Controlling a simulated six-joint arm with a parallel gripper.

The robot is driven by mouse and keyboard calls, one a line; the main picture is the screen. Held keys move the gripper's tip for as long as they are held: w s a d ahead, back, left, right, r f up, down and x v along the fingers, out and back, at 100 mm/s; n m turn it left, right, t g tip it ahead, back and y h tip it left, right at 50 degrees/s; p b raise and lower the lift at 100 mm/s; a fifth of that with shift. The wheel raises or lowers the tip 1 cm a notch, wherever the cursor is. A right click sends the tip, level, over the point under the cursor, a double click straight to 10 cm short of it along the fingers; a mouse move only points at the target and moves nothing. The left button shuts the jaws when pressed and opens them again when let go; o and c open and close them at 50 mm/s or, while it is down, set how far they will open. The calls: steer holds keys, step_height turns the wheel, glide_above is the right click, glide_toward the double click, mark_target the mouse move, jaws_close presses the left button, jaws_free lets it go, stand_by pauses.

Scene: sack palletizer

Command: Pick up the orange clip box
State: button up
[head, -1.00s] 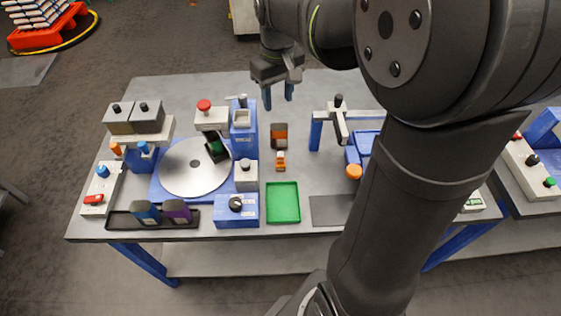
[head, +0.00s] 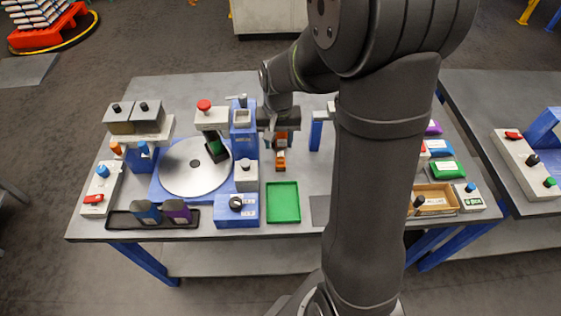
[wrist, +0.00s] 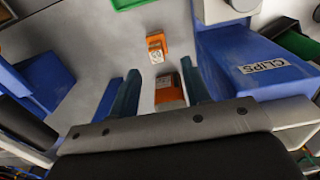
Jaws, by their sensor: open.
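Two small orange things lie on the grey table in front of my gripper. One is a small orange box with a pale label (head: 280,161), also in the wrist view (wrist: 155,46). The other is an orange-and-dark box (wrist: 169,92) nearer my gripper; in the head view my gripper mostly hides it. I cannot tell for sure which is the clip box. My gripper (wrist: 160,88) is open. In the wrist view its two blue-green fingers stand on either side of the orange-and-dark box, apart from it. In the head view my gripper (head: 280,138) is low behind the labelled box.
A blue dispenser marked CLIPS (wrist: 258,66) stands close on one side; it is the blue column (head: 244,140) in the head view. A blue post (head: 315,134) stands on the other side. A green tray (head: 283,184) lies in front of the orange things.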

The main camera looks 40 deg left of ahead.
mark_target(281, 154)
steer(key=shift+w+d+f, duration=0.1)
steer(key=shift+w+f, duration=0.05)
steer(key=shift+f, duration=1.65)
steer(key=shift+w+f, duration=0.15)
steer(key=shift+f, duration=1.6)
jaws_close()
